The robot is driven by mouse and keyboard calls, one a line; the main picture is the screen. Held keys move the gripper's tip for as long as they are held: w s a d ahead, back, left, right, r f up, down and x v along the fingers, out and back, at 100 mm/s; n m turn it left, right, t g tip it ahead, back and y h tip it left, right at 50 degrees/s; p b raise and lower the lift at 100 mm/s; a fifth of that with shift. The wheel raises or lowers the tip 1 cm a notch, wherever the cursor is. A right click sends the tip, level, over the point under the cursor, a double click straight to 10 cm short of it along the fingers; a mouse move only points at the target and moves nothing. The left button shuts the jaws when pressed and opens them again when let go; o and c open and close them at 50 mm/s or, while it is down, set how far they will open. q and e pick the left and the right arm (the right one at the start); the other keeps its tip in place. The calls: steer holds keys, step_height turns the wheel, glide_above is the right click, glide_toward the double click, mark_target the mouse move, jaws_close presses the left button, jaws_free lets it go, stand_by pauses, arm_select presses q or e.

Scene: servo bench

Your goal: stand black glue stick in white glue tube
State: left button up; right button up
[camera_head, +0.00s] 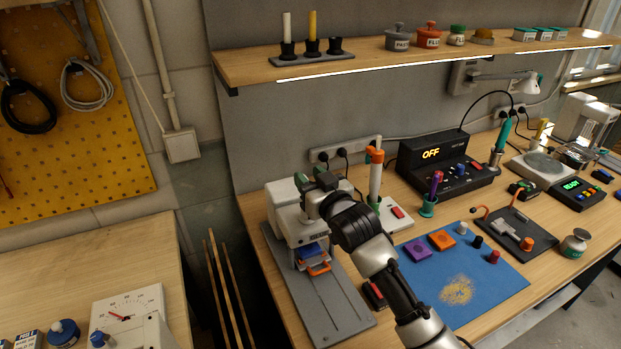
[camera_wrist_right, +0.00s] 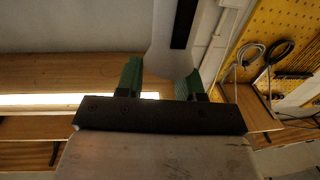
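I cannot single out the black glue stick or the white glue tube with certainty. On the blue mat (camera_head: 480,290) stand a small white cylinder (camera_head: 462,228), a small black cylinder (camera_head: 478,242) and a small red one (camera_head: 494,257). On the shelf, a slim white stick (camera_head: 287,27) and a yellow stick (camera_head: 312,25) stand in black holders; a third holder (camera_head: 335,45) is empty. My right gripper (camera_head: 315,181), green-tipped, is at the white machine, left of the mat. In the wrist view its fingers (camera_wrist_right: 160,80) are apart, with nothing visibly held. My left gripper is out of view.
The white machine (camera_head: 280,205) stands on a grey base (camera_head: 335,305). A white post with an orange top (camera_head: 375,180) is close right of my gripper. A teal cup (camera_head: 428,208) holds purple and red sticks. Purple (camera_head: 418,249) and orange (camera_head: 441,240) blocks lie on the mat.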

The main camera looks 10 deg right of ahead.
steer(key=shift+s+a+f, duration=0.1)
steer(key=shift+a+f, duration=0.05)
steer(key=shift+f, duration=0.3)
steer(key=shift+s+a+f, duration=0.1)
steer(key=shift+a+f, duration=0.05)
steer(key=shift+f, duration=0.3)
steer(key=shift+s+f+b, duration=0.2)
steer(key=shift+s+b, duration=0.1)
steer(key=shift+s, duration=0.25)
steer(key=r+b+v, duration=0.1)
steer(key=r+v, duration=0.1)
steer(key=v, duration=0.7)
steer(key=shift+s+d+b, duration=0.15)
steer(key=shift+d+b, duration=0.25)
steer(key=shift+d, duration=0.05)
